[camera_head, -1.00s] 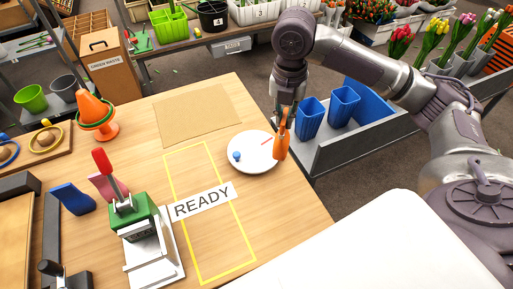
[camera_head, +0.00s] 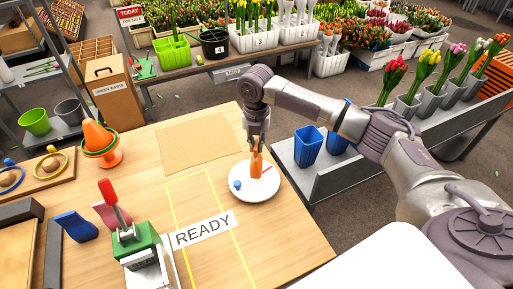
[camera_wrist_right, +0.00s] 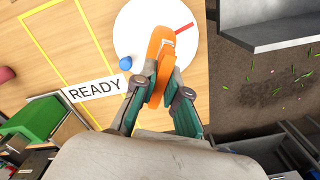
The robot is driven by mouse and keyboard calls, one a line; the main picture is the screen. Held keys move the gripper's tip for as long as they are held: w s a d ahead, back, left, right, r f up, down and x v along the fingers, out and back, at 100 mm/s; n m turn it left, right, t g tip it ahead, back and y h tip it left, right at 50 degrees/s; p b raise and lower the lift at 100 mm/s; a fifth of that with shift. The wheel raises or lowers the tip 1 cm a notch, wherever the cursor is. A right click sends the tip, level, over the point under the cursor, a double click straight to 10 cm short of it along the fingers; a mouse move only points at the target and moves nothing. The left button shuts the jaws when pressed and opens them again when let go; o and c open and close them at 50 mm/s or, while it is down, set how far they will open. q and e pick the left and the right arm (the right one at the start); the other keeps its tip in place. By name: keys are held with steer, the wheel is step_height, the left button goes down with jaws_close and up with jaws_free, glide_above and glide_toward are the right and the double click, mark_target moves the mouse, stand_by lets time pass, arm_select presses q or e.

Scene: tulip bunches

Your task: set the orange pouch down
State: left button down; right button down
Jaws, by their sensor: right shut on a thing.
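The orange pouch (camera_head: 256,165) is gripped in my right gripper (camera_head: 258,143), upright over the white round plate (camera_head: 262,190). The head view does not show clearly whether its lower end touches the plate. In the right wrist view the pouch (camera_wrist_right: 158,58) is between the two fingertips of my right gripper (camera_wrist_right: 158,97), with the plate (camera_wrist_right: 130,35) behind it. My left gripper is not in view.
A yellow outlined area with a READY label (camera_head: 203,230) lies left of the plate. A green and white press with a red handle (camera_head: 142,241) stands at the front. A brown mat (camera_head: 200,141) lies behind. Blue bins (camera_head: 308,147) stand beyond the table's right edge.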

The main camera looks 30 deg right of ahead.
step_height(320, 180, down, 2)
steer(key=shift+f+p, duration=0.15)
steer(key=shift+p, duration=0.15)
steer(key=shift+f, duration=0.2)
steer(key=shift+f, duration=0.15)
steer(key=c, duration=1.2)
jaws_free()
step_height(320, 180, up, 12)
steer(key=b, duration=0.3)
steer(key=shift+r, duration=0.2)
